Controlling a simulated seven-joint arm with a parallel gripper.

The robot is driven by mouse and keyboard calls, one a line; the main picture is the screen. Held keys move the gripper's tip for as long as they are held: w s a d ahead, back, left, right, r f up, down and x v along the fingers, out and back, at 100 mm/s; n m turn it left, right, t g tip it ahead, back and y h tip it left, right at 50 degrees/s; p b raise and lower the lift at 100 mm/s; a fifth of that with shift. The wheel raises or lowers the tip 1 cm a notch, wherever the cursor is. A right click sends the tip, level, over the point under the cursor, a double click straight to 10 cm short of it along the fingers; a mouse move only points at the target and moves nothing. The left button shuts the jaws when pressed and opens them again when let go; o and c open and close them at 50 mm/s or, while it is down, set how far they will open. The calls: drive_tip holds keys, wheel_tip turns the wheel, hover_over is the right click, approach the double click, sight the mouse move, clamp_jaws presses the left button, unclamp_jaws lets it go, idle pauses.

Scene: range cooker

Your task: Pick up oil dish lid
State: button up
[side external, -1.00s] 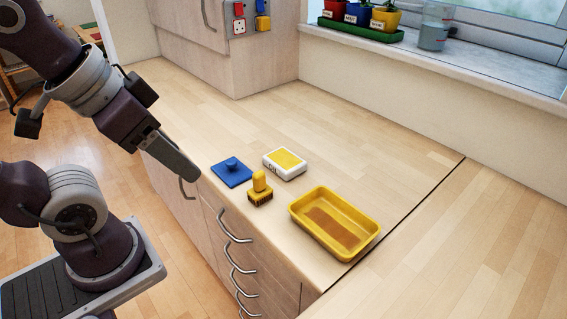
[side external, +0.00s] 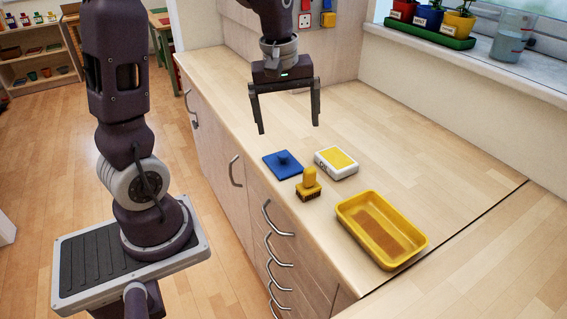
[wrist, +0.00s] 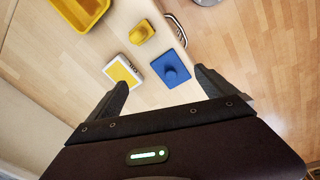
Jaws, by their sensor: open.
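A flat blue square lid with a round knob (side external: 282,163) lies on the counter near its front edge; it is the only lid-like thing I see. It also shows in the wrist view (wrist: 171,68), just beyond the fingertips and nearer the right one. My gripper (side external: 288,126) hangs fingers-down above the counter, open and empty, apart from the lid. In the wrist view, the two dark fingers of my gripper (wrist: 161,80) are spread wide. No dish is under the lid that I can see.
A yellow-handled brush (side external: 308,184) stands close to the lid's right. A white box with a yellow top (side external: 336,162) lies behind the brush. A yellow tray with a brown bottom (side external: 382,228) sits farther right. The counter behind them (side external: 420,150) is clear.

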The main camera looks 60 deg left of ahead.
sight(282, 153)
drive_tip(key=a+f+n, duration=0.1)
drive_tip(key=a+f, duration=0.1)
drive_tip(key=w+a+f+n+g, duration=0.1)
drive_tip(key=a+f+n, duration=0.1)
drive_tip(key=f, duration=0.1)
drive_tip(key=w+a+f+n, duration=0.1)
drive_tip(key=a+f, duration=0.1)
drive_tip(key=shift+w+a+f+n, duration=0.15)
drive_tip(key=shift+f+n, duration=0.15)
wheel_tip(282, 153, down, 7)
drive_tip(key=c, duration=1.4)
